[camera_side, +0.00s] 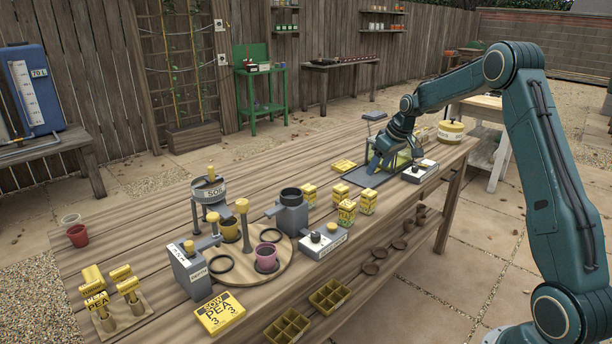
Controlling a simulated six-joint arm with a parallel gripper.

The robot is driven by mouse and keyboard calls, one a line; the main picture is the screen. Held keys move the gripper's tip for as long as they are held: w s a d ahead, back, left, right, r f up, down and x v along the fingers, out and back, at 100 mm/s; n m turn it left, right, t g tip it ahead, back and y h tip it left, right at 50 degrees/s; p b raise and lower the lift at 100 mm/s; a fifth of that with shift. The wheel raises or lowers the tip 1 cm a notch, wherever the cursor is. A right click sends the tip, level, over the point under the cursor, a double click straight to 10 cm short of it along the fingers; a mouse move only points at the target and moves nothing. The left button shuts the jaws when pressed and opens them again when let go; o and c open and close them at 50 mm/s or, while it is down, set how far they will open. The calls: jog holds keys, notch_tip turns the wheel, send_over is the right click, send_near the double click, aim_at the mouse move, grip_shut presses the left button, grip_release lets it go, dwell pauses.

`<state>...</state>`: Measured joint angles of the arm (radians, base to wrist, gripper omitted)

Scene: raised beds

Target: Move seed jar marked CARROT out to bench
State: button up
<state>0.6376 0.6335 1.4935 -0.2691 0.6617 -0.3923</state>
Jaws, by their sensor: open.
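Several small yellow labelled jars stand mid-bench, among them a left jar (309,193), a front jar (346,212) and a right jar (368,201). Their labels are too small to read, so I cannot tell which one is marked CARROT. My gripper (382,168) points down at the far right part of the wooden bench (280,157), over a dark flat mat (366,178). It is open. A yellowish thing (404,160) shows partly behind it; my gripper hides much of that spot, and I cannot tell whether they touch.
A white-fronted box (419,172) sits just right of my gripper, with a round yellow tin (451,132) behind.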

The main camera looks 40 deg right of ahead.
jog(key=s+a+r, duration=0.6)
jog(key=a+r, duration=0.1)
jog(key=a, duration=0.3)
jog(key=s+a+r, duration=0.7)
jog(key=a+r, duration=0.1)
jog(key=a, duration=0.3)
jog(key=s+a+f, duration=0.1)
jog(key=s+a, duration=0.3)
jog(key=s, duration=0.5)
jog(key=s+a+f+t, duration=0.1)
jog(key=s+a, duration=0.4)
jog(key=s, duration=0.5)
jog(key=shift+s, duration=0.3)
